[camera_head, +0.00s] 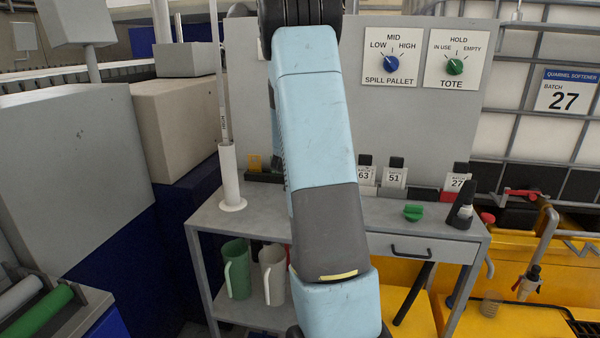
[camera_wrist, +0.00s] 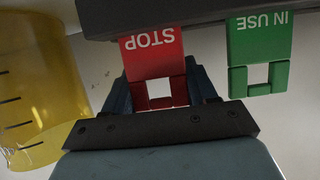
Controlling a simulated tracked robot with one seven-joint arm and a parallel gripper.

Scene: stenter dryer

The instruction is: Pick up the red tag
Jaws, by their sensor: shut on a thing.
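The red tag (camera_wrist: 152,55), marked STOP, shows in the wrist view with its lettering upside down. Its far end meets a dark bar (camera_wrist: 200,14) at the top of the picture. My gripper (camera_wrist: 161,92) is shut on the tag's square loop end, with a blue-grey finger on each side. In the head view my arm hides the gripper and the red tag. A green tag (camera_wrist: 258,45), marked IN USE, sits to the right on the same bar, apart from my fingers.
A yellow see-through measuring cup (camera_wrist: 35,85) stands close to the left of my gripper. Two jugs (camera_head: 237,270) are below.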

